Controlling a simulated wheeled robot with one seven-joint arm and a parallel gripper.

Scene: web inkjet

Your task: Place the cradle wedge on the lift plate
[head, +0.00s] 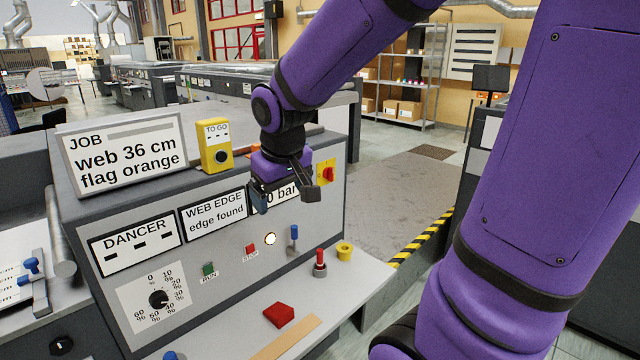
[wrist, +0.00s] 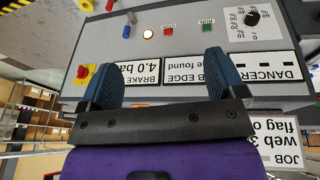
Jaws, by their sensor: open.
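A red wedge-shaped block (head: 279,314), which looks like the cradle wedge, lies on the light grey ledge (head: 225,333) in front of the control panel. A small red thing shows at the top edge of the wrist view (wrist: 86,4), but I cannot tell what it is. My gripper (head: 283,203) is in front of the panel's upper right, above and apart from the wedge. In the wrist view my gripper (wrist: 162,72) has its two blue fingers wide apart with nothing between them. I cannot tell which thing is the lift plate.
A tan strip (head: 286,338), a red-topped peg (head: 320,262) and a yellow ring-like cup (head: 344,250) are on the ledge. A blue lever (head: 294,238) stands out from the panel. A yellow box (head: 215,146) and a job sign (head: 124,155) stand on top.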

